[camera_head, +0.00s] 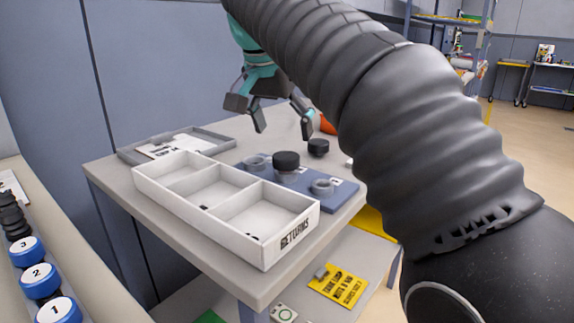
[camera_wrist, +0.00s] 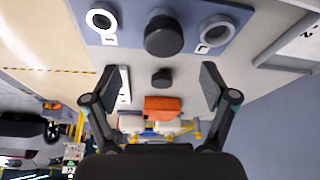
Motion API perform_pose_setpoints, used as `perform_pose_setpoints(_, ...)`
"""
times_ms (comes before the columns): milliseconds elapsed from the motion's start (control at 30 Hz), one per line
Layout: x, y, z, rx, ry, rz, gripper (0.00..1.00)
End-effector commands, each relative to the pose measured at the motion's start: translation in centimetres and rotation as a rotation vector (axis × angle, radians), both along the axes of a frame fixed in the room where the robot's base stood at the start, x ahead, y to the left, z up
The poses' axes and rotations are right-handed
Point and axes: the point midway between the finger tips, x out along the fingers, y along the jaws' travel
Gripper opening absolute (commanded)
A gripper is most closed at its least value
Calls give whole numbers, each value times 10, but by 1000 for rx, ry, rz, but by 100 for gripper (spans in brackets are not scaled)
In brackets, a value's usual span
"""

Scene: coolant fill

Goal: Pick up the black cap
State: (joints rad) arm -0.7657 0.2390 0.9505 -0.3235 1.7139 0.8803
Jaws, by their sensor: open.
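A black cap (camera_head: 318,147) stands on the grey table behind the blue board; it shows in the wrist view (camera_wrist: 162,78) between my two fingers, not touched by them. A second black cap (camera_head: 286,160) sits on the middle post of the blue board (camera_head: 345,193); in the wrist view it is the larger dark disc (camera_wrist: 164,36). My gripper (camera_head: 283,127) is open and empty above the table, its fingers pointing down. Which black cap the task means, I cannot tell from the pictures.
A white three-compartment returns tray (camera_head: 293,242) lies at the table's front. A grey tray with papers (camera_head: 215,145) is at the back left. Grey rings (camera_head: 322,186) flank the board's middle post. An orange object (camera_wrist: 162,108) lies behind the loose cap.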

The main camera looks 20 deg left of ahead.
Motion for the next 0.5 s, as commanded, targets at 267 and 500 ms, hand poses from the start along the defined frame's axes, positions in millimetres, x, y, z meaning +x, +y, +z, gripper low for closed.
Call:
perform_pose_setpoints(267, 8, -2, -21, 0, 0, 0, 84)
perform_pose_setpoints(500, 16, 2, -51, -1, 1, 1, 84)
